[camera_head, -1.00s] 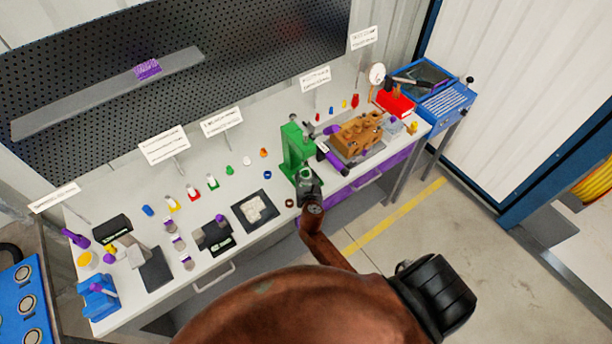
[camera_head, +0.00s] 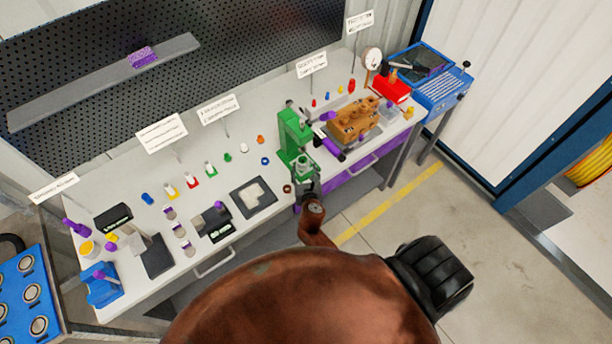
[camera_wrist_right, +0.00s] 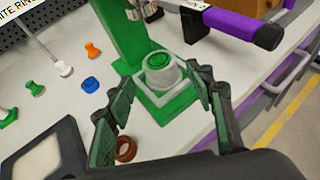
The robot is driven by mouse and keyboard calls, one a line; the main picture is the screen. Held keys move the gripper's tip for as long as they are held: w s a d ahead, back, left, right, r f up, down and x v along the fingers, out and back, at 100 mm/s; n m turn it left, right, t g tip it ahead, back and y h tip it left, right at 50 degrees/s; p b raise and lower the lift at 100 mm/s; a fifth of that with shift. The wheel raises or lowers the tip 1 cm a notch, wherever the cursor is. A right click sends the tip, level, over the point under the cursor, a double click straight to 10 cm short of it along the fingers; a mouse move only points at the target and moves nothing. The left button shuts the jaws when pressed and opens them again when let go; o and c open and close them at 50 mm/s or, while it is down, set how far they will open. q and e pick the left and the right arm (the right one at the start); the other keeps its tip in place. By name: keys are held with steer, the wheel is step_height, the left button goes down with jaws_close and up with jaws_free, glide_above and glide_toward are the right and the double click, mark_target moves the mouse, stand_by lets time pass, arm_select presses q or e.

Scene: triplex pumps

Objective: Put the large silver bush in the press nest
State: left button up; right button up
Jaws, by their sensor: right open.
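The green press (camera_head: 293,133) stands near the front edge of the bench. In the right wrist view, a round silver piece (camera_wrist_right: 158,80) with a green centre sits upright on the press's square green base (camera_wrist_right: 176,108). It looks like the silver bush in the nest, but I cannot tell bush and nest apart clearly. My right gripper (camera_head: 308,185) is just in front of the press base. In the wrist view its open fingers (camera_wrist_right: 163,90) are spread on either side of the silver piece, apart from it. My left gripper is not in view.
A brown ring (camera_wrist_right: 126,149) lies beside the press base, close to my left-hand finger. A dark tray (camera_head: 254,197) lies to the left. A purple-and-black handle (camera_head: 333,149) and a brown pump block (camera_head: 352,120) stand to the right.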

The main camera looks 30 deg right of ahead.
steer(key=v, duration=0.5)
steer(key=shift+a, duration=0.1)
